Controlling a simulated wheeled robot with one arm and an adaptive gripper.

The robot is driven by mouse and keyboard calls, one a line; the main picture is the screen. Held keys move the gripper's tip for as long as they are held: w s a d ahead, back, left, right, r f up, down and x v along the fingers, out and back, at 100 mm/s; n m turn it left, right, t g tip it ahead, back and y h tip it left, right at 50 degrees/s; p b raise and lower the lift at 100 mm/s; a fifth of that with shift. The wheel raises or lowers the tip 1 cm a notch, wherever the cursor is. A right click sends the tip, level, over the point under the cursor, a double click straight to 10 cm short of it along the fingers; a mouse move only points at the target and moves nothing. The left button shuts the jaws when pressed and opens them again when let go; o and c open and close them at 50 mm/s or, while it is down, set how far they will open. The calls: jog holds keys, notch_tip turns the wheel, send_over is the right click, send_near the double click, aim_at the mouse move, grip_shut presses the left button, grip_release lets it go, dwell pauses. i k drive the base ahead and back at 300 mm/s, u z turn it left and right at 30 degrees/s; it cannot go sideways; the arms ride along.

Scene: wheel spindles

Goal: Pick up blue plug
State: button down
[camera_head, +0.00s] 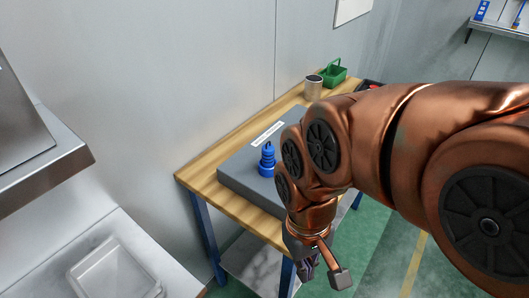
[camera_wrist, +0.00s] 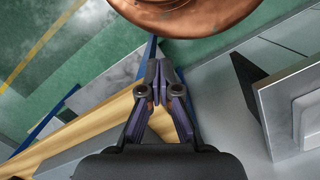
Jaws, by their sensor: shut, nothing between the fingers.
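The blue plug (camera_head: 267,160) stands upright on a grey block (camera_head: 235,178) on the wooden table, in the head view. It is ribbed, with a wider base. My gripper (camera_head: 308,272) hangs below my copper arm, in front of the table and to the lower right of the plug, apart from it. In the wrist view my gripper (camera_wrist: 159,68) has its fingers together with nothing between them. The plug does not show in the wrist view. My arm hides the right part of the grey block.
The wooden table (camera_head: 196,176) stands against the wall. A steel counter (camera_head: 50,160) and a sink-like basin (camera_head: 112,272) are at the left. Green floor is open at the right.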

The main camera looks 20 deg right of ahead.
aim_at(268, 151)
jog(key=z, duration=1.05)
jog(key=k, duration=1.1)
jog(key=u, duration=1.05)
jog(key=i, duration=1)
